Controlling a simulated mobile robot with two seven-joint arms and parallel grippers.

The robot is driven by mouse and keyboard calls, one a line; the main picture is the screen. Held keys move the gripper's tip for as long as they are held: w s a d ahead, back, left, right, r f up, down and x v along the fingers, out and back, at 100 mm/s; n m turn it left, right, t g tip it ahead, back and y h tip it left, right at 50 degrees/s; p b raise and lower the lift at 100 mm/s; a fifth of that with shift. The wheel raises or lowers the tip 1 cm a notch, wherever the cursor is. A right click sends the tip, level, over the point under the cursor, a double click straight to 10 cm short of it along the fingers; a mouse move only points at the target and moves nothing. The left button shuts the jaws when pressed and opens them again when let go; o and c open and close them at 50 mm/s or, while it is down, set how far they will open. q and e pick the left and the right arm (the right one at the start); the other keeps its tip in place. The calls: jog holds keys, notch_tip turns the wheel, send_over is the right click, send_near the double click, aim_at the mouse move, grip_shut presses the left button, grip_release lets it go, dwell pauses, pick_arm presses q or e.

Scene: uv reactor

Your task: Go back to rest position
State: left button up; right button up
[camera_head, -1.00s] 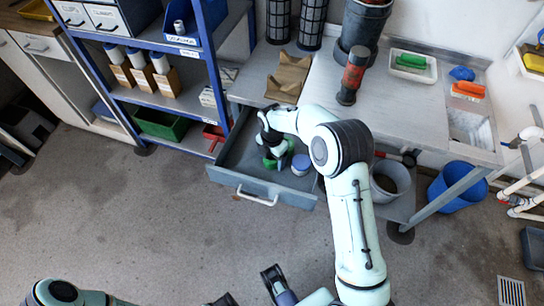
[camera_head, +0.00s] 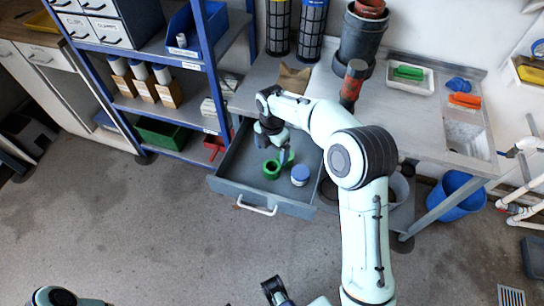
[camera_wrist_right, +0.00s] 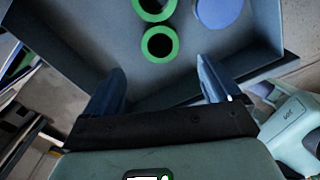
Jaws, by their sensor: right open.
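My right gripper (camera_head: 282,150) is above the open grey drawer (camera_head: 228,186), its arm reaching in from the lower right. In the right wrist view its two fingers (camera_wrist_right: 160,68) are spread with nothing between them. Beyond the fingertips, a green ring-shaped piece (camera_wrist_right: 160,45) and a second green one (camera_wrist_right: 153,8) are on the drawer floor, beside a round blue-topped item (camera_wrist_right: 216,12). My left gripper (camera_head: 275,290) shows only in part at the bottom edge of the head view; its jaws are unclear.
A bench (camera_head: 400,112) stands over the drawer, with a dark pot (camera_head: 361,40), a red-and-black cylinder (camera_head: 351,84) and trays. A blue shelf rack (camera_head: 212,62) stands close on the left. A blue bucket (camera_head: 458,196) is at right. The floor in front is clear.

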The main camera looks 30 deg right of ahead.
jog(key=shift+r, duration=0.65)
